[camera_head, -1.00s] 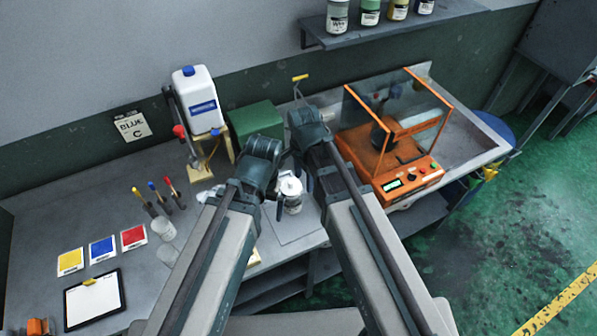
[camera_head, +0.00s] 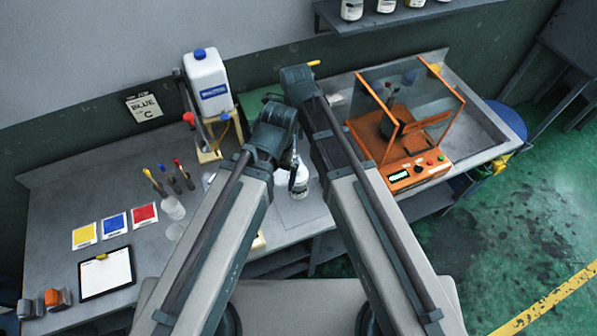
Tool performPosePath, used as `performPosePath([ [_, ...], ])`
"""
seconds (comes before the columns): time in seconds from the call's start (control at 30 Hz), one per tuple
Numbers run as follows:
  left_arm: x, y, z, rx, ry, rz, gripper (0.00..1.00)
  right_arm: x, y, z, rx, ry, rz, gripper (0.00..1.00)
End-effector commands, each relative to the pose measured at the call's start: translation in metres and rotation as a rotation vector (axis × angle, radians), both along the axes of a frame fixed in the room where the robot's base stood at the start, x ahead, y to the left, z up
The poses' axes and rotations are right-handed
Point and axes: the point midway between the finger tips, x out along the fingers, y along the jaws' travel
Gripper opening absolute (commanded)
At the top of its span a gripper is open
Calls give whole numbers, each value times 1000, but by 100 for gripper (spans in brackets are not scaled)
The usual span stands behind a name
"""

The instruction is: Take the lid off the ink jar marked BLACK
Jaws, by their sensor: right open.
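A pale jar (camera_head: 302,188) stands on the bench between my two arms, partly hidden by them. Its label is too small to read, so I cannot tell whether it says BLACK, and its lid cannot be made out clearly. My right gripper (camera_head: 295,174) is open, with a dark finger showing at the jar's left side. I cannot tell whether it touches the jar. My left gripper is not visible; only my left arm shows.
A white jug (camera_head: 209,85) on a wooden stand is behind left, and an orange machine with clear panels (camera_head: 405,178) is at right. Paint cards (camera_head: 115,223), clipboard (camera_head: 106,272) and brushes (camera_head: 172,180) lie left. Several jars stand on the wall shelf (camera_head: 420,14).

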Motion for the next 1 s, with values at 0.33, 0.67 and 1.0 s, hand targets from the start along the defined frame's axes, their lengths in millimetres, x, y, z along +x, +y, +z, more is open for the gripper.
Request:
performPosePath([
  [0.33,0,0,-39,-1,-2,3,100,0,0,-39,0,0,1,62],
  [0.67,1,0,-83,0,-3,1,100,-1,-1,-83,0,0,2,62],
  [1.0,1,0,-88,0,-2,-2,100,-1,-1,-88,0,0,2,62],
])
